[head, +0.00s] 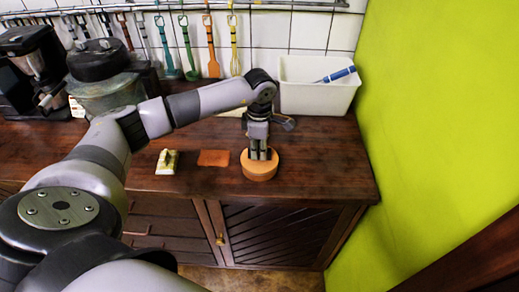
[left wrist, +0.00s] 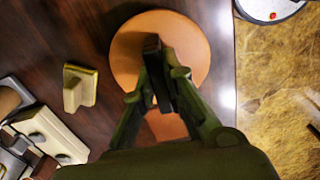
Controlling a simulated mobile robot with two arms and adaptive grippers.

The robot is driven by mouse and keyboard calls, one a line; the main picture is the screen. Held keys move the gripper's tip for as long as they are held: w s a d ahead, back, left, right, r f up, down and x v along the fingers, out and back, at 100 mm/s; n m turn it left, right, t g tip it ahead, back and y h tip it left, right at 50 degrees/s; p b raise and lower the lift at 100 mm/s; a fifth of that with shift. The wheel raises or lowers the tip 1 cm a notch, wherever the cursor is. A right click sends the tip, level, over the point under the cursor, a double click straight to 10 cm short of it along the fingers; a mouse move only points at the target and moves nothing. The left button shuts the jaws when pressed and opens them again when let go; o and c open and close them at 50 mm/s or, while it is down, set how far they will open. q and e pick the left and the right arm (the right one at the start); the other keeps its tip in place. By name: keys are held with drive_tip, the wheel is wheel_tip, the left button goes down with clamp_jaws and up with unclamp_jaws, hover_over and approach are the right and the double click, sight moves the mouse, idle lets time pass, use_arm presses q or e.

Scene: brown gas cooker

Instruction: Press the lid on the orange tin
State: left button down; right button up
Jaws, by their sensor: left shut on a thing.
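The orange tin (head: 260,176) stands upright near the front edge of the brown counter in the head view. Its round orange lid (head: 247,163) shows on top, and the lid's face fills the upper middle of the left wrist view (left wrist: 185,35). My left gripper (head: 259,155) points straight down over the lid; its fingertips in the left wrist view (left wrist: 155,60) are close together at the lid's middle, shut on it. The gripped part is hidden between the fingers. Whether the lid sits fully down cannot be told. My right gripper is not in view.
A flat orange piece (head: 213,158) and a cream-yellow block (head: 167,162) lie left of the tin. A white bin (head: 310,97) with a blue-handled tool stands behind, by the green wall (head: 440,120). Utensils hang along the back wall. The counter right of the tin is clear.

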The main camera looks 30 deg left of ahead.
use_arm(q)
drive_tip(key=c, duration=1.6)
unclamp_jaws()
drive_tip(key=o, duration=0.5)
drive_tip(key=shift+r, duration=0.1)
drive_tip(key=shift+r+p, duration=1.85)
drive_tip(key=shift+r, duration=1.55)
drive_tip(key=shift+c, duration=0.5)
